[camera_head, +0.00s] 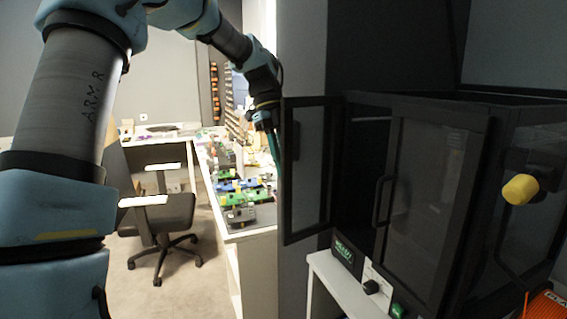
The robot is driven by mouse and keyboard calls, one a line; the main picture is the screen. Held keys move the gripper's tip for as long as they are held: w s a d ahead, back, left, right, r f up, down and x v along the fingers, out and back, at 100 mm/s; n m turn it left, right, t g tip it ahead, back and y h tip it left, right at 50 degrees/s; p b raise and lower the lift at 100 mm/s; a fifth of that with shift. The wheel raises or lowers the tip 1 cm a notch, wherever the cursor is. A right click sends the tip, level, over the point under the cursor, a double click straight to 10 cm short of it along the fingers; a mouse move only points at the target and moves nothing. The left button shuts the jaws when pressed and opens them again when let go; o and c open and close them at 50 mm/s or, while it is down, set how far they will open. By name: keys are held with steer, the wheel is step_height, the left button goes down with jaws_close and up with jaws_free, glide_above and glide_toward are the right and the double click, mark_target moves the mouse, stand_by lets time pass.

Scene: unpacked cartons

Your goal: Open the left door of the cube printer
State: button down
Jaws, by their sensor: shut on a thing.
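The cube printer (528,98) is a black cabinet with glass panels at the right of the head view. Its left door (317,168) is a dark-framed glass panel that stands swung out to the left, with the dark opening showing beside it. The right door (428,190), with a black bar handle (381,201), covers the front and looks shut. My gripper (274,150) is at the outer edge of the left door, on its far side. It is shut on the left door's handle, which is mostly hidden behind the frame and the fingers.
A white stand (345,290) carries the printer, with a black control box (347,253) and a knob in front. A yellow knob (520,189) sticks out at right, above an orange spool (545,305). A white bench (236,232) with green and blue parts and an office chair (160,215) stand left.

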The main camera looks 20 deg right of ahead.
steer(key=c, duration=0.9)
jaws_free()
steer(key=b+v, duration=0.1)
steer(key=v, duration=0.9)
steer(key=shift+w+r, duration=0.15)
steer(key=shift+r, duration=0.25)
steer(key=a+f+n+t, duration=0.2)
steer(key=a+f+n, duration=0.5)
steer(key=f+n, duration=0.3)
steer(key=s+a+f+n+t, duration=0.1)
steer(key=s+a+f+n, duration=0.2)
steer(key=a+f+n, duration=0.2)
steer(key=s+a+f+n+t, duration=0.1)
steer(key=s+a+f+n, duration=0.3)
steer(key=a+n, duration=0.5)
steer(key=s+a+f+n+t+y, duration=0.1)
steer(key=s+a+f+n+t, duration=0.1)
steer(key=s+a+f+n, duration=0.2)
steer(key=shift+a+f+n, duration=0.45)
steer(key=shift+a+n, duration=0.2)
steer(key=shift+a, duration=0.05)
steer(key=shift+a+f+n, duration=0.45)
steer(key=shift+a+n, duration=0.15)
steer(key=shift+a, duration=0.15)
steer(key=shift+a+f+n, duration=0.45)
steer(key=shift+a+n, duration=0.2)
steer(key=shift+a, duration=0.05)
